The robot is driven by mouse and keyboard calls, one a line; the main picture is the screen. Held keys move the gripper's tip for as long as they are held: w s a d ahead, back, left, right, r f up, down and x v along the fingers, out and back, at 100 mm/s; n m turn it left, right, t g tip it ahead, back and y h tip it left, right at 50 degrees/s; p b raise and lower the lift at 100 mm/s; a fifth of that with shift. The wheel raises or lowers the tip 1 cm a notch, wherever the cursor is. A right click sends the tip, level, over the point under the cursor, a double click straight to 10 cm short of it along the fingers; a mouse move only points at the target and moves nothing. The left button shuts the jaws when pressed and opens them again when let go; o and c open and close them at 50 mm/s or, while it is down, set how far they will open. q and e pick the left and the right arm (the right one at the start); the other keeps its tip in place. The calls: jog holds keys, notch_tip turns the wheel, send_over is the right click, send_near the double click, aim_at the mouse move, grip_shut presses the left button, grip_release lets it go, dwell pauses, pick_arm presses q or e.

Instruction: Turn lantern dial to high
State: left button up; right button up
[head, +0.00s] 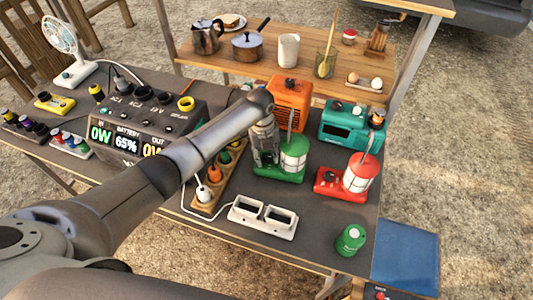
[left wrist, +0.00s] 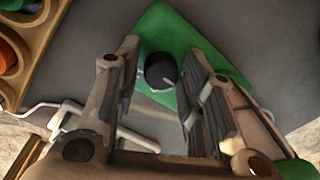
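A green lantern (head: 294,153) with a pale globe stands upright on the table, right beside my left gripper (head: 265,163). My left gripper, also in the left wrist view (left wrist: 162,60), is open, with one finger on each side of the dial and gaps to both. A red lantern (head: 360,172) stands farther right. In the head view the green lantern's dial is hidden behind the gripper. My right gripper is not in view.
A power station (head: 150,112) reading 65% stands left. An orange heater-like box (head: 290,98) and a teal radio-like box (head: 350,124) stand behind the lanterns. A wooden plug strip (head: 215,182), a white double socket (head: 262,217) and a green can (head: 351,240) are nearer the front.

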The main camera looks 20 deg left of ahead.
pick_arm(q)
jog(key=c, duration=0.8)
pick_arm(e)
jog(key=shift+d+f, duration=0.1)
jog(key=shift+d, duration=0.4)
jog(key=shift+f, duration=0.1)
pick_arm(q)
jog(key=m+b, duration=0.3)
jog(key=m, duration=0.1)
jog(key=shift+w+f+b, duration=0.1)
jog(key=shift+f+b, duration=0.05)
jog(key=shift+b, duration=0.2)
jog(key=m+b, duration=0.2)
jog(key=m, duration=0.1)
jog(key=shift+m+b, duration=0.4)
jog(key=shift+m+g+b, duration=0.3)
jog(key=shift+m+b, duration=0.7)
jog(key=shift+m, duration=0.3)
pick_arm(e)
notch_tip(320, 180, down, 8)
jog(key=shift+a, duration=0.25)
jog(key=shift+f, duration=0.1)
pick_arm(q)
jog(key=shift+r, duration=0.2)
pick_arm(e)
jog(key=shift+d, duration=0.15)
pick_arm(q)
jog(key=o, duration=0.8)
